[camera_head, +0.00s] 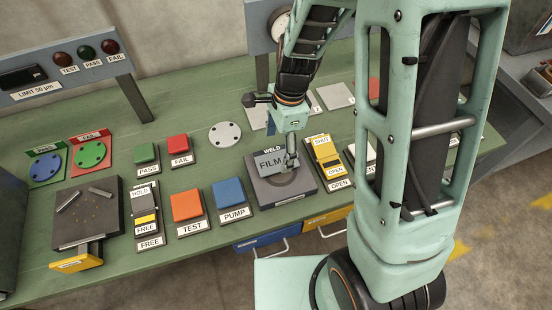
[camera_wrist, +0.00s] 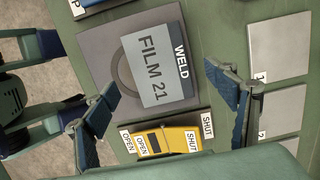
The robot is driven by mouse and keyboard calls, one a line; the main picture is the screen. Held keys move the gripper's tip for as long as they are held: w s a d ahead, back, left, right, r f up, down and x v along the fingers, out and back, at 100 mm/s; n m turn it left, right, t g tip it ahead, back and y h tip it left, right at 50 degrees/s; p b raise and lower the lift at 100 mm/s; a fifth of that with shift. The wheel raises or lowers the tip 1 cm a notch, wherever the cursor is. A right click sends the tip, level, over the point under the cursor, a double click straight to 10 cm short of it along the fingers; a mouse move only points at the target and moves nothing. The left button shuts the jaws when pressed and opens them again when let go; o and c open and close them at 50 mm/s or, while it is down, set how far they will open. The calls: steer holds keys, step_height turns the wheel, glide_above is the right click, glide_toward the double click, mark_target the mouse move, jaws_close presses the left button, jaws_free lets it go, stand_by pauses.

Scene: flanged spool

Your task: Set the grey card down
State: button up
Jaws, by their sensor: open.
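The grey card (camera_head: 268,163), printed "FILM 21", lies on the dark square weld block (camera_head: 262,190), over part of a round ring. In the wrist view the card (camera_wrist: 154,66) lies across the ring, beside the "WELD" label. The ring's edge shows along one side of the card. My gripper (camera_head: 291,162) is over the block at the card's right end and hides part of it in the head view. In the wrist view my gripper (camera_wrist: 168,104) is open, its two fingers wide apart with nothing between the tips. The card is apart from both fingers.
A yellow SHUT/OPEN switch (camera_wrist: 165,142) is close beside the block. Blue PUMP (camera_head: 229,191) and orange TEST (camera_head: 186,205) buttons stand left of it. Flat grey plates (camera_wrist: 279,46) lie on the bench. A pale holed disc (camera_head: 225,135) lies behind the buttons.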

mark_target(276, 159)
steer(key=f, duration=0.3)
steer(key=shift+a+f, duration=0.2)
steer(key=c, duration=1.4)
steer(key=shift+o, duration=0.2)
steer(key=shift+r, duration=0.2)
